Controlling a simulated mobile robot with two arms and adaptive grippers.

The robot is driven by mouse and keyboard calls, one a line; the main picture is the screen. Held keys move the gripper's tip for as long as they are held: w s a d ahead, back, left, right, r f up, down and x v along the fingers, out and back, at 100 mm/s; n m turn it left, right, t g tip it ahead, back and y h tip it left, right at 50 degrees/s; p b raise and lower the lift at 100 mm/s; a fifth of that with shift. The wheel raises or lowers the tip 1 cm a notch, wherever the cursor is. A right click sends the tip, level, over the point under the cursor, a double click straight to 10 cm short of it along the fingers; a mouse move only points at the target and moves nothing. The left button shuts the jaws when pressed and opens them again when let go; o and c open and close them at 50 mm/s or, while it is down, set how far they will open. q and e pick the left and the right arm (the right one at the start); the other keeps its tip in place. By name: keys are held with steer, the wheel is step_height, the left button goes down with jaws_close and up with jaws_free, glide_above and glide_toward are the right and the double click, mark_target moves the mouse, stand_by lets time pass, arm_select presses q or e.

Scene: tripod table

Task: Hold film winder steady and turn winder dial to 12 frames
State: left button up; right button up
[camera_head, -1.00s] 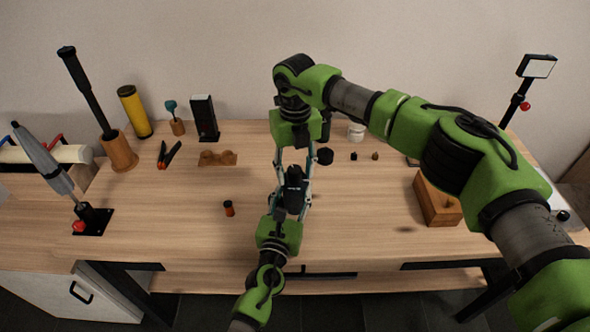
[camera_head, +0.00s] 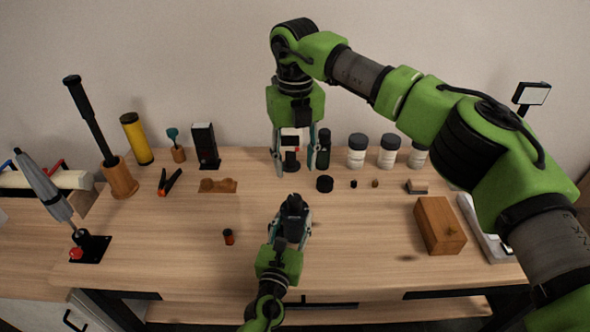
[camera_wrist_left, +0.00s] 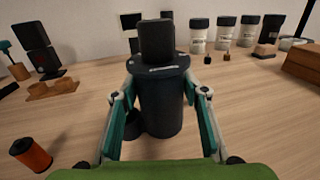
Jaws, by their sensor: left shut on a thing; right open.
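The film winder (camera_head: 293,208) is a dark upright cylinder on the table. It also shows large in the left wrist view (camera_wrist_left: 160,105). Its dial (camera_wrist_left: 157,42) appears to be the dark block on top, above a flat rim with a pale mark. Any frame numbers are too small to read. My left gripper (camera_head: 290,236) is shut on the winder, with one finger on each side. My right gripper (camera_head: 294,165) is open and empty, behind and above the winder and apart from it.
An orange-and-black film roll (camera_head: 228,237) stands left of the winder. White-labelled jars (camera_head: 357,150) stand at the back. A wooden box (camera_head: 438,226) is at right. The front table area is mostly clear.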

arm_select(q)
steer(key=shift+f, duration=0.1)
steer(key=o, duration=1.4)
